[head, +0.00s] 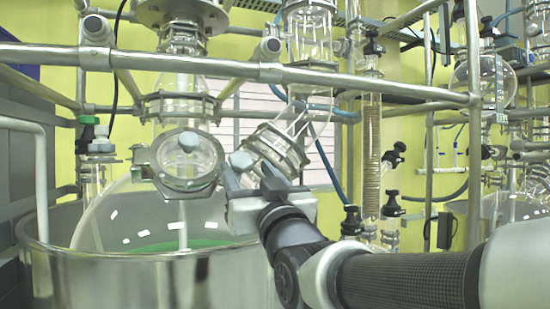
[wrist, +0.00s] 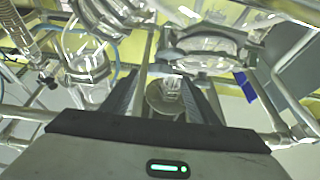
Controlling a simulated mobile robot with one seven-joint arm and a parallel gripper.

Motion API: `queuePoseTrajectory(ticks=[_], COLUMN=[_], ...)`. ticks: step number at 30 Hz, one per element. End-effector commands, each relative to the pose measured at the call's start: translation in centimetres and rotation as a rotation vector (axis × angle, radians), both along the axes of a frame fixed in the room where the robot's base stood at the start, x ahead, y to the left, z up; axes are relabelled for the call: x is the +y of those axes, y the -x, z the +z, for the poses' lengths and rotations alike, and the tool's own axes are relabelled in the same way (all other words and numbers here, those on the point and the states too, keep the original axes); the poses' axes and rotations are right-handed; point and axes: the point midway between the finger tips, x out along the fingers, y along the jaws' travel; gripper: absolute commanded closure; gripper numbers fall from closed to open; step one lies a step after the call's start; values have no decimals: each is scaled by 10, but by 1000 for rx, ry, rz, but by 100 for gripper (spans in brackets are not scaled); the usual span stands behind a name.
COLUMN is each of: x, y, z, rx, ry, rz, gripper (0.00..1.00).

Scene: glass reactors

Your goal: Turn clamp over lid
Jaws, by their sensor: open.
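The round glass lid (head: 200,172) sits in a metal ring on the angled port of the reactor vessel in the head view. A light grey rounded clamp piece (head: 188,141) shows at the top of the lid. My gripper (head: 233,172) is just right of the lid, with its fingers toward the port. In the wrist view my gripper (wrist: 168,82) is open, with its two dark fingers apart. A round grey metal part (wrist: 165,103) shows between the fingers; I cannot tell whether it is the clamp or whether a finger touches it.
A second angled glass port (head: 278,150) is close behind my gripper. A thick metal rail (head: 340,80) crosses above. The open steel vessel (head: 150,275) stands below. A coiled glass condenser (head: 371,150) with black knobs stands to the right.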

Motion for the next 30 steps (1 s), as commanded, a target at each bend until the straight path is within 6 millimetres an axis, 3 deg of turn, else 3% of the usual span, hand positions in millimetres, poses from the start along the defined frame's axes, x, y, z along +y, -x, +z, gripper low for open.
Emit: queuePoseTrajectory(ticks=[3,9,21,22,29,30], x=[11,22,25,25,25,25], y=[-20,-41,-48,-48,-48,-48], z=[10,20,23,22,22,22], rx=[2,0,1,1,1,1], ry=[1,1,0,0,0,0], rz=[1,0,0,0,0,0], gripper=[46,46,46,47,86,87])
